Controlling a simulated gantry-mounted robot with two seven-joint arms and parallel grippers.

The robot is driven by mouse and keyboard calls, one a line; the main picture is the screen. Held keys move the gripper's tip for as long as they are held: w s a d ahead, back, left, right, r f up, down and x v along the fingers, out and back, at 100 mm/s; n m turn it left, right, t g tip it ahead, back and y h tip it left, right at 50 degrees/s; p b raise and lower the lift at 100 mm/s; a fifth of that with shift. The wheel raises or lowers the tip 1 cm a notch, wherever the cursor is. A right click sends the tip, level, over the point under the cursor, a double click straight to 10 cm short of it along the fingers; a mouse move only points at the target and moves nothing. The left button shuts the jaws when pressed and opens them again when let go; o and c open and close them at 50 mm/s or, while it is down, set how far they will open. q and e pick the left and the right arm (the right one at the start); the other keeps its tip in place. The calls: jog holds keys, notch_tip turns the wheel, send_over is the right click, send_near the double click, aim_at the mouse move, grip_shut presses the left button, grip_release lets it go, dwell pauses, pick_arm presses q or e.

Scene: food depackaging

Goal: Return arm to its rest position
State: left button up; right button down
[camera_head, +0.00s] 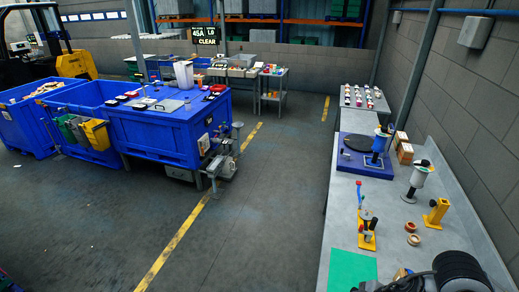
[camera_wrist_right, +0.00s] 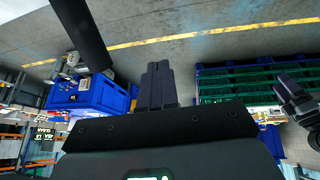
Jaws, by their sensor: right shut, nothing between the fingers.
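My right gripper (camera_wrist_right: 158,86) shows in the right wrist view, its two dark fingers together with nothing between them. It points out over open floor, clear of any object. At the right edge of that view is a dark jointed shape with short prongs (camera_wrist_right: 292,95), which looks like my other gripper; whether it is open or shut is unclear. In the head view neither gripper's fingers show. A black rounded part with cables (camera_head: 458,272) fills the bottom right corner and looks like part of my arm.
A grey workbench (camera_head: 345,215) along the right wall holds a green mat (camera_head: 352,270), a blue board (camera_head: 352,168), yellow stands and small fixtures. Blue bins (camera_head: 90,95) and a blue-topped table (camera_head: 150,125) stand left. The floor between, with a yellow line (camera_head: 172,250), is clear.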

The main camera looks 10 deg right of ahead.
jog(key=s+a+f+g+y, duration=0.2)
jog(key=s+a+f, duration=0.4)
jog(key=s+a+m+t+y+p, duration=0.1)
jog(key=s+a+m+y, duration=0.15)
jog(key=a, duration=0.55)
jog(key=s+a+m+t+y, duration=0.1)
jog(key=s+a+m, duration=0.15)
jog(key=a, duration=0.45)
jog(key=s+d+f+m+h, duration=0.1)
jog(key=d+h, duration=0.3)
jog(key=d, duration=0.4)
jog(key=s+d+f+m+h, duration=0.2)
jog(key=d+h, duration=0.3)
jog(key=d, duration=0.4)
jog(key=shift+f+m, duration=0.3)
jog(key=shift+m, duration=0.6)
jog(key=shift+h, duration=0.25)
